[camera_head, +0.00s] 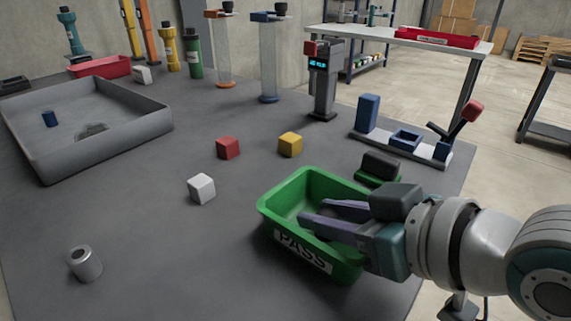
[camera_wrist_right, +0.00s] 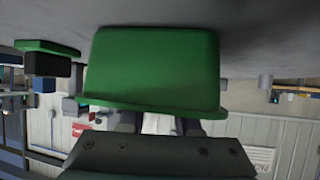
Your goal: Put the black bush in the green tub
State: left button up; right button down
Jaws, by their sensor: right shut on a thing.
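The green tub (camera_head: 285,194), marked PASS, stands at the front right of the dark table. Its outer wall fills the middle of the right wrist view (camera_wrist_right: 152,65). My right gripper (camera_head: 308,221) reaches over the tub's right side, with its purple fingers above the opening. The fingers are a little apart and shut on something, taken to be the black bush. In the right wrist view the tub's rim covers the fingertips. My left gripper is not in view.
A black block on a green base (camera_head: 380,164) is just behind the tub.

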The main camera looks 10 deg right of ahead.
jog(key=c, duration=0.9)
grip_release()
jog(key=shift+f, duration=0.15)
jog(key=shift+r, duration=0.3)
jog(key=p+v, duration=0.3)
jog(key=v, duration=0.8)
jog(key=shift+s+d, duration=0.1)
jog(key=shift+s, duration=0.25)
jog(key=shift+s+f, duration=0.25)
jog(key=s+f+m+g+h, duration=0.1)
jog(key=s+g, duration=0.1)
jog(key=s, duration=0.1)
jog(key=s+d+f+m+g+h, duration=0.1)
jog(key=s+g+h, duration=0.1)
jog(key=s+g, duration=0.1)
jog(key=s+d+f+m+g+h, duration=0.1)
jog(key=s+f+g+h, duration=0.1)
jog(key=s, duration=0.2)
jog(key=shift+s+d+f, duration=0.1)
jog(key=shift+s+d, duration=0.1)
jog(key=shift+s, duration=0.05)
